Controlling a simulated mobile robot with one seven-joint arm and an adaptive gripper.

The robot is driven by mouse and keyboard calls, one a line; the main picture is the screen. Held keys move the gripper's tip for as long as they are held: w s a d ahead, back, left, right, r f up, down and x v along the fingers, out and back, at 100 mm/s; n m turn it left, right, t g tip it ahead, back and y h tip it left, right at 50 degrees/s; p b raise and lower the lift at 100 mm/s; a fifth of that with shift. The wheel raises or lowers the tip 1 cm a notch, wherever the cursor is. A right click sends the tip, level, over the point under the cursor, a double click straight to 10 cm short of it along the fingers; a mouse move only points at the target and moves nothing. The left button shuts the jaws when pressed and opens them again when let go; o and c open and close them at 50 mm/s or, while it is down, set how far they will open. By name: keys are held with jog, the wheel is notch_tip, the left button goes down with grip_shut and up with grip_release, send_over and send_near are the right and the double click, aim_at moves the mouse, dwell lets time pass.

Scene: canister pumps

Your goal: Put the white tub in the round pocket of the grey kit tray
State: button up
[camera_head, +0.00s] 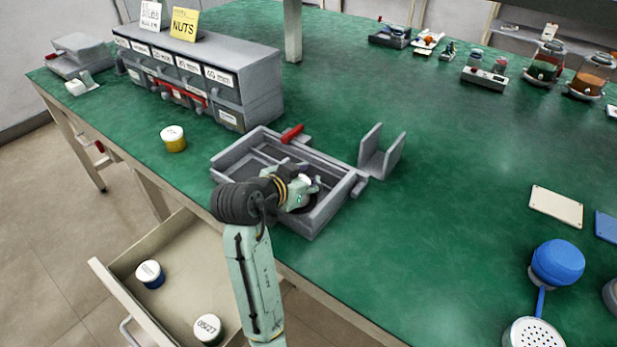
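The grey kit tray (338,216) lies near the front edge of the green table, with raised walls and inner dividers. My gripper (306,191) is over the tray's right-front part, and my arm covers its front left corner. Its fingers are too small and overlapped to tell open from shut. A dark rounded shape shows beneath the gripper, but I cannot tell whether it is the round pocket. A white tub (208,329) with dark print on its lid stands in the open drawer below the table, well apart from the gripper.
A blue tub (150,274) with a white lid is in the same drawer (118,293). A yellow tub (174,139) stands left of the tray. A grey bin cabinet (262,92) is behind it, and a grey U-shaped bracket (381,155) stands right. The table's middle right is clear.

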jog(key=o, duration=0.5)
jog(key=shift+c, duration=0.2)
jog(key=b+v, duration=0.1)
jog(key=v, duration=1.1)
jog(key=shift+a+r, duration=0.1)
